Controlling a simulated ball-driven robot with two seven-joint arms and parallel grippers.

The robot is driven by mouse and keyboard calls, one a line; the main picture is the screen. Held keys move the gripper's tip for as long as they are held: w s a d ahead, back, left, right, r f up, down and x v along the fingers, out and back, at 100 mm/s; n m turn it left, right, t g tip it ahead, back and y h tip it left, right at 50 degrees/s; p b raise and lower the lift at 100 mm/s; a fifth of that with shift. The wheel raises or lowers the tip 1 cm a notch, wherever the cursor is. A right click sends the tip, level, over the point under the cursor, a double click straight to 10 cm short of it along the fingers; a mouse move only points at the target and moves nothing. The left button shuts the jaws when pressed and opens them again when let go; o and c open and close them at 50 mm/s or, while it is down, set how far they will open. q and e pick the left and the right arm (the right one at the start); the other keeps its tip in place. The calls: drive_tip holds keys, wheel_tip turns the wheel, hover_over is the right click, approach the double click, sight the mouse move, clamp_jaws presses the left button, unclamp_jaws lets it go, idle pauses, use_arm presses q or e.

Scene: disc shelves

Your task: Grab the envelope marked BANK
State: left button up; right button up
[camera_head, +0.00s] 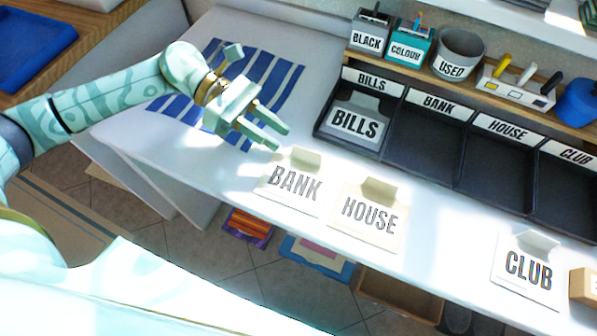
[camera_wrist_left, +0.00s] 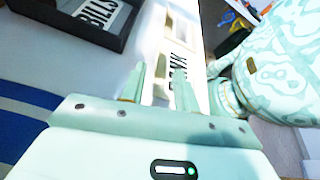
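The envelope marked BANK (camera_head: 293,184) lies flat on the white counter near its front edge, with a beige flap or tab at its top. My left gripper (camera_head: 279,138) is above the counter, a little beyond and to the left of that envelope. Its two fingers are apart with nothing visible between them. In the left wrist view, the fingers (camera_wrist_left: 159,75) point toward the BANK envelope (camera_wrist_left: 177,57), partly hidden behind one finger. My right gripper is not in view.
The HOUSE envelope (camera_head: 369,214) lies just right of BANK, and the CLUB envelope (camera_head: 528,267) farther right. A dark sorting tray (camera_head: 320,128) stands behind, its BILLS compartment holding a BILLS envelope (camera_head: 355,122). A blue striped mat (camera_head: 275,80) lies to the left.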

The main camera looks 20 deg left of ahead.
sight(296, 147)
use_arm(q)
drive_tip(key=x, duration=0.2)
drive_tip(key=b+x, duration=0.1)
drive_tip(key=x, duration=0.2)
drive_tip(key=shift+w+d+f, duration=0.1)
drive_tip(key=shift+w+d, duration=0.05)
drive_tip(key=shift+w, duration=0.05)
clamp_jaws()
